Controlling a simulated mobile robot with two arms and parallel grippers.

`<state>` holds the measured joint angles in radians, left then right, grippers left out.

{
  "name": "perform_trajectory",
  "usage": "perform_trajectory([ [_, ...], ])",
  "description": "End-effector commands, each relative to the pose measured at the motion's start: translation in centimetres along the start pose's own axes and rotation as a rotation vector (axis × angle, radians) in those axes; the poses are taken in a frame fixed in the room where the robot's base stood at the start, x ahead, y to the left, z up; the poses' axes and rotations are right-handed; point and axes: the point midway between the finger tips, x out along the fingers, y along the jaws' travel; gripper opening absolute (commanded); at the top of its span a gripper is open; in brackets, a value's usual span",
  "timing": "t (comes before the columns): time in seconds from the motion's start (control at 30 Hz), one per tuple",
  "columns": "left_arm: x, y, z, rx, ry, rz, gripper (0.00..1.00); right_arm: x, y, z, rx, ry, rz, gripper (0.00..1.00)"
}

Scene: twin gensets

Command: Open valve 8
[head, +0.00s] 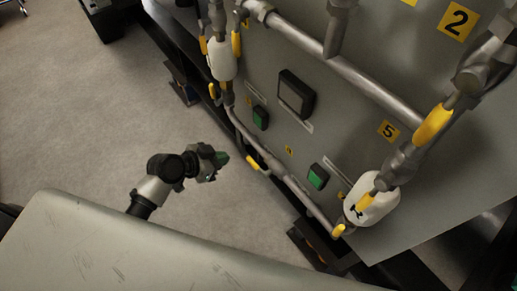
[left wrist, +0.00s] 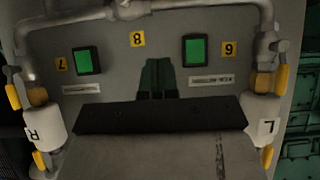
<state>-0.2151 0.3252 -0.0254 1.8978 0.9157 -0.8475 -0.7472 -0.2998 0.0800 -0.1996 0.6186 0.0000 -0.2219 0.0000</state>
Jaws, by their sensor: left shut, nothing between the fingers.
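The small yellow label (head: 289,151) on the grey panel is too small to read in the head view; the left wrist view shows a label 8 (left wrist: 137,39) upside down. A yellow handle (head: 253,163) sits on the lower pipe near that label. In the left wrist view a grey fitting (left wrist: 130,10) on the pipe shows by the 8, but no yellow handle is visible there. My left gripper (head: 220,158) is shut and empty, a little left of the yellow handle, apparently apart from it. Its dark green fingers (left wrist: 157,78) point toward the panel. My right gripper is out of view.
White bottles (head: 222,60) (head: 372,201) with yellow-handled valves flank the panel. Green buttons (head: 318,176) (head: 260,117) and a dark framed display (head: 296,94) are on it. A grey pipe (head: 290,185) runs along the lower edge. Open floor (head: 90,130) lies left.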

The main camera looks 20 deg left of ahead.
Motion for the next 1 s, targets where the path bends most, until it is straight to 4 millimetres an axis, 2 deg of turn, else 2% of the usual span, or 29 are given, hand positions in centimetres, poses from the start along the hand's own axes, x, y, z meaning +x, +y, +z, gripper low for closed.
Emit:
perform_trajectory([
  [0.17, 2.4, 0.1, -0.1, -0.004, 0.004, 0.002, 0.0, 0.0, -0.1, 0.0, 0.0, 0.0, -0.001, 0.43],
  [0.53, 10.2, 0.1, -0.1, -0.004, 0.004, 0.001, 0.0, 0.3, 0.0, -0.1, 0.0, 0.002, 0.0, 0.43],
  [0.7, 11.8, 0.1, 2.0, -0.003, 0.001, 0.0, 0.0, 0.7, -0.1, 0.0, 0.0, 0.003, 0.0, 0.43],
  [1.0, 12.6, 0.0, 2.8, 0.0, 0.001, -0.001, 0.0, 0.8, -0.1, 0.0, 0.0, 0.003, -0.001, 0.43],
])
